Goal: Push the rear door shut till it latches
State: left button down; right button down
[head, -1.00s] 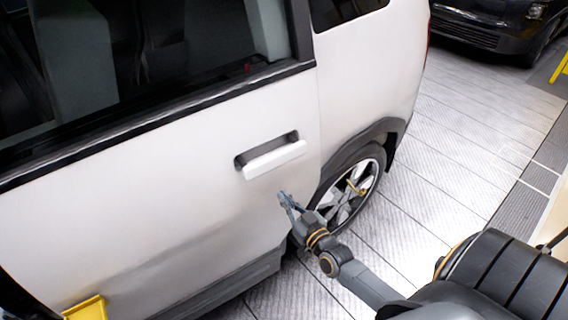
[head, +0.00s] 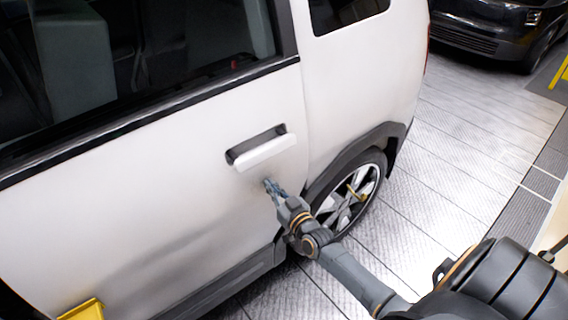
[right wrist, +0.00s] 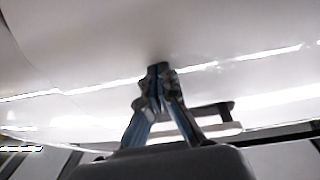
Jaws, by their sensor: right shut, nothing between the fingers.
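The white rear door (head: 150,200) of the car fills the left of the head view. Its handle (head: 265,150) sits in a dark recess near the door's rear edge. My right gripper (head: 268,183) is shut and empty, its fingertips at the door panel just below the handle. In the right wrist view the closed fingertips (right wrist: 158,68) meet the white panel (right wrist: 90,50), apparently touching it, and the handle (right wrist: 215,130) shows behind the fingers. The door's rear edge lies close to the body panel; whether it is latched I cannot tell. My left gripper is not in view.
The rear wheel (head: 348,197) and its dark arch are just right of my right gripper. A yellow object (head: 82,310) is at the lower left. A dark vehicle (head: 490,28) stands at the far right. The grey floor (head: 450,150) between is clear.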

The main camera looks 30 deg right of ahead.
jog(key=shift+w, duration=0.15)
jog(key=s+p, duration=0.3)
jog(key=s, duration=0.5)
jog(key=shift+s, duration=0.25)
dwell(0.6)
dwell(0.4)
jog(key=s+a+f+g, duration=0.1)
jog(key=s+f+g, duration=0.3)
jog(key=f, duration=0.5)
jog(key=s+a+f+n+g, duration=0.1)
jog(key=s+f, duration=0.4)
jog(key=f, duration=0.4)
jog(key=s+a+f+g, duration=0.1)
jog(key=s+f+g, duration=0.3)
jog(key=f, duration=0.5)
jog(key=s+a+f+g, duration=0.2)
jog(key=s+f, duration=0.3)
jog(key=s, duration=0.4)
jog(key=s+a+f+n+g, duration=0.1)
jog(key=s+f, duration=0.4)
jog(key=s, duration=0.5)
jog(key=s+a+f+g, duration=0.3)
jog(key=s+f+g, duration=0.2)
jog(key=s, duration=0.5)
jog(key=shift+f+n, duration=0.3)
jog(key=shift+f, duration=0.3)
